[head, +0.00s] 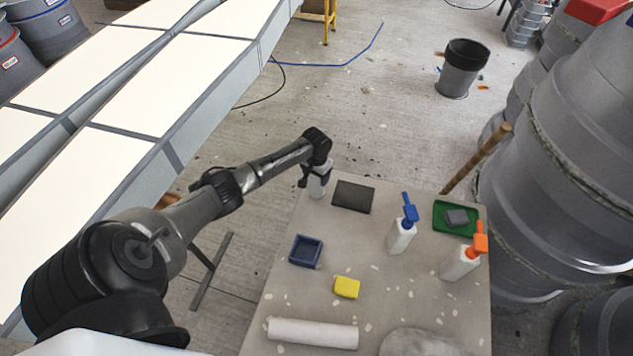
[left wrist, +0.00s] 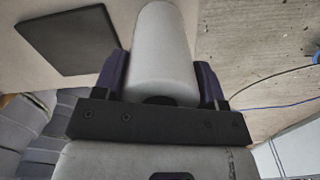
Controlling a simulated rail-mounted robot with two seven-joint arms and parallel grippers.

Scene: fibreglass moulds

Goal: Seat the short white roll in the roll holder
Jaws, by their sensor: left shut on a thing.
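The short white roll (head: 319,181) is at the far left corner of the speckled table, upright or nearly so in the head view. My left gripper (head: 317,172) is shut on it from above and partly hides its upper end. In the left wrist view the roll (left wrist: 163,55) lies between the two fingers, which touch its sides. I cannot tell whether its lower end touches the table. A dark blue square open-topped box (head: 291,252) stands on the table nearer to me; I cannot tell whether it is the roll holder. My right gripper is not in view.
A dark flat plate (head: 353,196) lies right of the roll. Blue-topped (head: 401,237) and orange-topped (head: 459,263) bottles, a green tray (head: 440,226) and a yellow block (head: 346,287) stand on the table (head: 345,228). A longer white roll (head: 312,333) lies near its front.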

